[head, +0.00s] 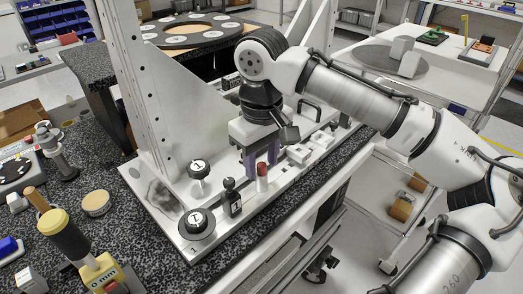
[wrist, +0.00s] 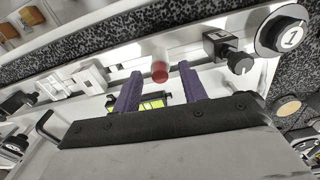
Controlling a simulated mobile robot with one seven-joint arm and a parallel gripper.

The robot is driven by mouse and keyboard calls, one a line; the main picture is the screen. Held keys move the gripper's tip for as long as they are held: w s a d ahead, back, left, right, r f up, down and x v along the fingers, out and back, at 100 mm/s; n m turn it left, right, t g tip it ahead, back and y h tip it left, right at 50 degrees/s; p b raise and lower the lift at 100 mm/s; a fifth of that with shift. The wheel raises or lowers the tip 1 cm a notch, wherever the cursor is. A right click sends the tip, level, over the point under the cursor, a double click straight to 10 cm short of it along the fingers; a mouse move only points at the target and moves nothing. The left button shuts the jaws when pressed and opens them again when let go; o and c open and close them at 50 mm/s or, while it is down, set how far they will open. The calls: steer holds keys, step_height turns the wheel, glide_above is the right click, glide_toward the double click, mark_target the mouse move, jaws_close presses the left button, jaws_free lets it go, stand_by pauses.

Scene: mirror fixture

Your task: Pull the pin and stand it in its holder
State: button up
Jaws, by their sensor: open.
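The pin seems to be the small upright piece with a red top (head: 262,170) and pale lower part, standing on the white fixture base. Its round red end also shows in the wrist view (wrist: 159,75). My gripper (head: 261,164) has two purple fingers pointing down, open with nothing held. In the wrist view the red end lies between and just past the fingertips (wrist: 160,68), with a gap on both sides. In the head view the fingers are close behind the pin; exact depth is unclear. I cannot tell which part is the pin's holder.
A black block with a knob (head: 232,198) and round numbered knobs (head: 197,224) stand left of the pin. White blocks (head: 300,153) sit to its right on the base. A tall white bracket (head: 150,100) rises behind. A yellow-capped tool (head: 66,236) stands at the left.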

mark_target(262, 165)
step_height(262, 165, up, 14)
stand_by(0.4)
stand_by(0.4)
